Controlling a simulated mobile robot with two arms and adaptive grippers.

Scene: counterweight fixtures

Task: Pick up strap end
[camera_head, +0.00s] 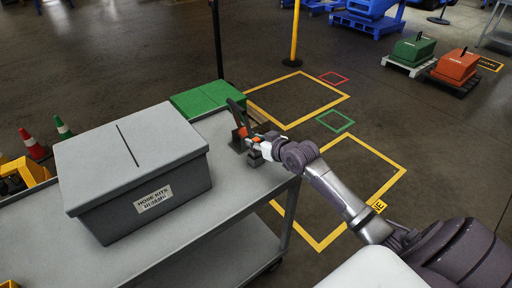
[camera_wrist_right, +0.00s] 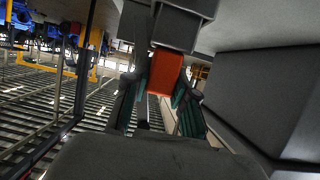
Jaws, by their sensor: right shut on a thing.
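The strap end looks like an orange piece (camera_head: 243,132) at the right edge of the grey cart top, beside a dark upright strap or lever (camera_head: 236,112). My right gripper (camera_head: 256,145) reaches it from the right, over the cart's edge. In the right wrist view the orange piece (camera_wrist_right: 165,72) sits between the teal-padded fingers of my right gripper (camera_wrist_right: 157,98), which are shut on it. Grey blocks (camera_wrist_right: 180,25) hide its upper end. My left gripper is not in view.
A grey lidded box labelled hose kits (camera_head: 135,165) fills much of the cart top (camera_head: 205,222). A green box (camera_head: 205,97) stands behind the cart. A yellow post (camera_head: 295,35), floor markings and palleted green (camera_head: 413,50) and orange (camera_head: 457,66) cases lie beyond.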

